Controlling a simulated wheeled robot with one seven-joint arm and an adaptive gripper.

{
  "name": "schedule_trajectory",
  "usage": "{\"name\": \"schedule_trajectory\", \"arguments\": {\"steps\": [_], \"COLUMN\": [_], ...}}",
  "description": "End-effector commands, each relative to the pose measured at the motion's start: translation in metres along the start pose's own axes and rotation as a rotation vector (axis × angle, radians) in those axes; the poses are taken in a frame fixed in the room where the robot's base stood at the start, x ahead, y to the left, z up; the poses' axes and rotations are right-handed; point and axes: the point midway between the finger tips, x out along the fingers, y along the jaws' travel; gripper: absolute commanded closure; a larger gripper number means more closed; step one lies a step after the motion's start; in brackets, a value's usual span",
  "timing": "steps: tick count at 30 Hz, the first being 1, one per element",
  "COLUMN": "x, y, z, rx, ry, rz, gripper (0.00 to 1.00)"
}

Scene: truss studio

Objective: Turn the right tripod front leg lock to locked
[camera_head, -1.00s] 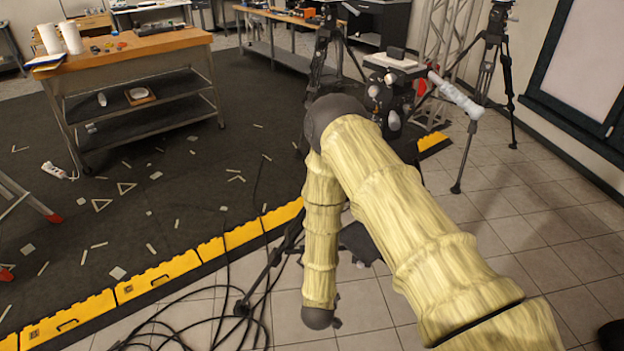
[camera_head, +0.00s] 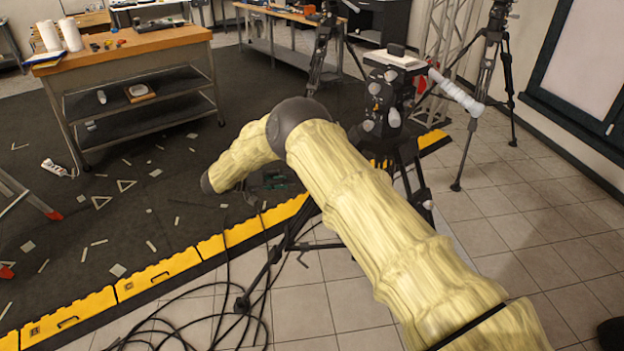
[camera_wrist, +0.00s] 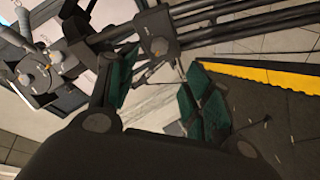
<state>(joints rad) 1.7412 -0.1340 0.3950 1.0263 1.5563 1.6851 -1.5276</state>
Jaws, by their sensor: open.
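In the head view a black tripod (camera_head: 390,118) with a bulky head, pale top plate and white handle stands beyond my yellow-sleeved arm. My arm hides part of its legs. My gripper (camera_head: 272,180) is only partly visible there, as small dark-green pieces left of the tripod. In the wrist view my gripper (camera_wrist: 160,92) is open, with green pads apart and nothing between them.
Another tripod (camera_head: 488,75) stands right, beside a truss, and one (camera_head: 325,50) stands behind. A yellow cable ramp (camera_head: 160,280) edges the dark floor. Loose cables (camera_head: 215,320) lie on the tiles. A wooden-topped workbench (camera_head: 135,48) stands back left.

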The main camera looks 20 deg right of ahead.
Motion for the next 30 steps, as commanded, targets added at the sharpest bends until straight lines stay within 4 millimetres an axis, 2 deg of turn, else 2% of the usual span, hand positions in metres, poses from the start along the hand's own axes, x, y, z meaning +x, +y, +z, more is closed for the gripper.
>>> {"name": "schedule_trajectory", "arguments": {"steps": [5,21,30], "x": [0.011,0.091,0.107], "y": [0.002,0.003,0.002], "z": [-0.002,-0.001,-0.001], "rx": [-0.002,-0.002,-0.001], "ry": [-0.011,-0.009,-0.008], "rz": [0.006,0.005,0.003], "gripper": [0.5,0.5,0.5]}}
